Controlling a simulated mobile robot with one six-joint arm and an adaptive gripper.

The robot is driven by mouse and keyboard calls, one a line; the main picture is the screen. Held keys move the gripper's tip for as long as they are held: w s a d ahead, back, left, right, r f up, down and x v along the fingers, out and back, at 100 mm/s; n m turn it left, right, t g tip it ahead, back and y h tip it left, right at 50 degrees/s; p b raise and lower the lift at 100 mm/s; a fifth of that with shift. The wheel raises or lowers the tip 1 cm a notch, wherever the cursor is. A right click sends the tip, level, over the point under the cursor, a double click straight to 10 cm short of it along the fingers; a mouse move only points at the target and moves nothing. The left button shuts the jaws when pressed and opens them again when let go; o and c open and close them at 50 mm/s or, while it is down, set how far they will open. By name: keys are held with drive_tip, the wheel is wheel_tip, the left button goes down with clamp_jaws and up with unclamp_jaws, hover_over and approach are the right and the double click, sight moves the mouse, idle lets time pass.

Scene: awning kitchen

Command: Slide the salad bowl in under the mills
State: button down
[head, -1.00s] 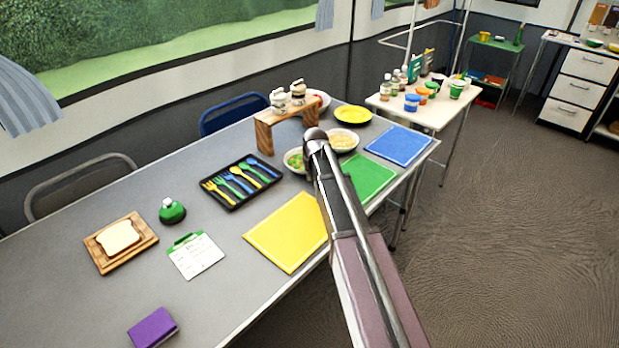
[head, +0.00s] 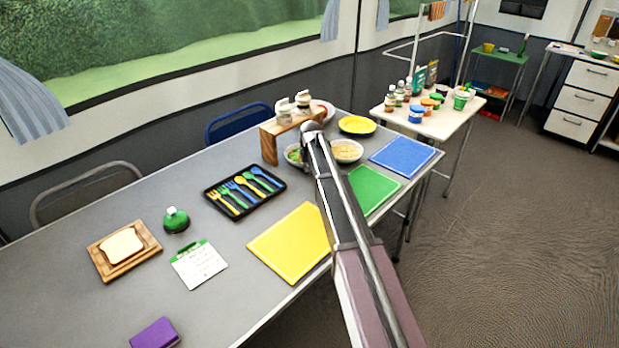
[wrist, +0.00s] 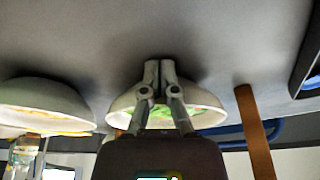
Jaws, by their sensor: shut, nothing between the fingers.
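The white salad bowl (head: 292,161), with green bits inside, stands on the grey table at the wooden riser's (head: 269,148) open front. I cannot tell how far under its top the bowl reaches. Two mills (head: 303,101) stand on top of the riser. My arm hides the bowl's right part and most of my gripper in the head view. In the wrist view, which is upside down, my gripper (wrist: 159,70) is shut and empty, its fingertips low in front of the salad bowl (wrist: 207,103); contact is unclear. A riser leg (wrist: 253,122) shows beside the bowl.
A bowl of pale food (head: 347,150) stands close right of the salad bowl. A yellow plate (head: 357,125) lies behind it. A cutlery tray (head: 218,205) lies to the left. Green (head: 372,190), yellow (head: 291,242) and blue mats (head: 402,157) lie along the near edge.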

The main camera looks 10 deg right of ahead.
drive_tip(key=w, duration=0.7)
drive_tip(key=shift+w+a, duration=0.15)
drive_tip(key=shift+w, duration=0.1)
drive_tip(key=shift+s+r, duration=0.1)
drive_tip(key=p+v, duration=0.9)
drive_tip(key=shift+s+a+r+p, duration=0.1)
drive_tip(key=shift+r+p, duration=0.2)
drive_tip(key=shift+r, duration=0.1)
idle(0.5)
drive_tip(key=s+r+g+p, duration=0.1)
drive_tip(key=s+r+p, duration=0.1)
drive_tip(key=s, duration=1.3)
drive_tip(key=s+r+g+p, duration=0.1)
drive_tip(key=s+r+p, duration=0.1)
drive_tip(key=s, duration=1.3)
drive_tip(key=s+r+g+p, duration=0.1)
drive_tip(key=s+r+p, duration=0.2)
drive_tip(key=s, duration=1.2)
drive_tip(key=shift+a+m+p, duration=0.2)
drive_tip(key=shift+m+p, duration=0.1)
drive_tip(key=shift+p, duration=0.2)
